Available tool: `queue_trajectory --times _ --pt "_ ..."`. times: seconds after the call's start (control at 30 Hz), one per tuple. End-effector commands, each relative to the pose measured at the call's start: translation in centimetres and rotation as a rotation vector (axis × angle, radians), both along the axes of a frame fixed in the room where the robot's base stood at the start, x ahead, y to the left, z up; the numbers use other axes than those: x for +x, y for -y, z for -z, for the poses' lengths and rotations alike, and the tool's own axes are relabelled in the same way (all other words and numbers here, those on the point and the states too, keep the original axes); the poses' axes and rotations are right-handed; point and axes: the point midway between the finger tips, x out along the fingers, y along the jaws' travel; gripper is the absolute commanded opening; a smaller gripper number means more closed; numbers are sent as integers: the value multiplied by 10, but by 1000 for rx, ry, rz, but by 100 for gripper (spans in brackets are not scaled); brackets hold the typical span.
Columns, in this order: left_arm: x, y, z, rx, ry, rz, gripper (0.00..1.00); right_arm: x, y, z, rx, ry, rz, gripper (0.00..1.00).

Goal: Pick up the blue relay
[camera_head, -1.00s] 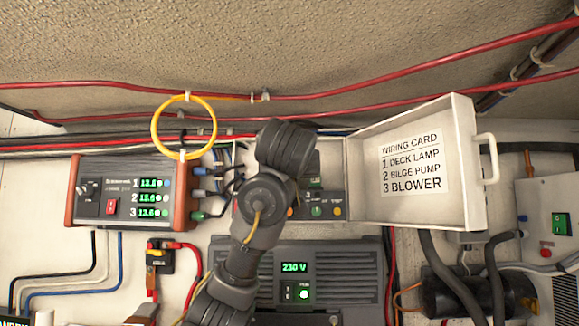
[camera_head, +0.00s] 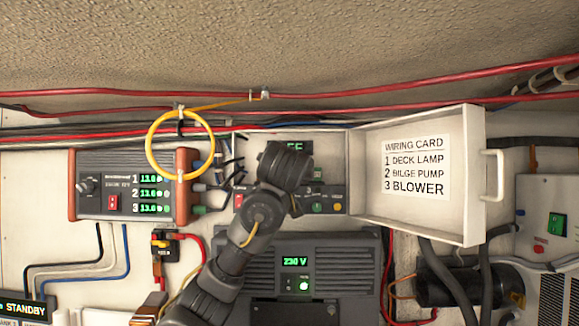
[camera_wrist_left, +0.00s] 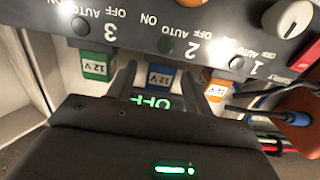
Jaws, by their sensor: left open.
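The blue relay (camera_wrist_left: 160,77) is marked 12 V and sits in the panel under number 2, between a green relay (camera_wrist_left: 97,66) and an orange relay (camera_wrist_left: 216,86). My left gripper (camera_wrist_left: 161,84) is open, with one finger on each side of the blue relay in the left wrist view. I cannot tell whether the fingers touch it. In the head view my left arm (camera_head: 250,215) hides the blue relay and the fingertips. My right gripper is not in view.
The panel (camera_head: 342,205) has an open lid with a wiring card (camera_head: 414,168) at its right. A yellow cable loop (camera_head: 152,140) hangs at its left by a meter box (camera_head: 125,195). A 230 V unit (camera_head: 345,270) is below. Dark leads (camera_wrist_left: 250,112) lie close to the right finger.

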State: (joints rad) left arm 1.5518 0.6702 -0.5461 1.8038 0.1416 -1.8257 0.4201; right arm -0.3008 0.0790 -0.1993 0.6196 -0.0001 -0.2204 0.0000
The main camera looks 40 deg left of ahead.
Motion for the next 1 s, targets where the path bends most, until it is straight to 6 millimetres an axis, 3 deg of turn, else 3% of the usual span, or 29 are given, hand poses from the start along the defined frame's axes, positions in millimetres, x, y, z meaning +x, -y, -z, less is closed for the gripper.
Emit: queue_trajectory --times 0.07,0.37,0.73,1.0 --pt "7 -5 -2 0 -2 0 51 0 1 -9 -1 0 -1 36" --pt "10 -7 1 1 0 1 51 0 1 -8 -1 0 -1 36" --pt "10 -7 1 1 0 0 3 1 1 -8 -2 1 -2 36" --pt "10 -7 0 1 0 0 3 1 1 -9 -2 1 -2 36"
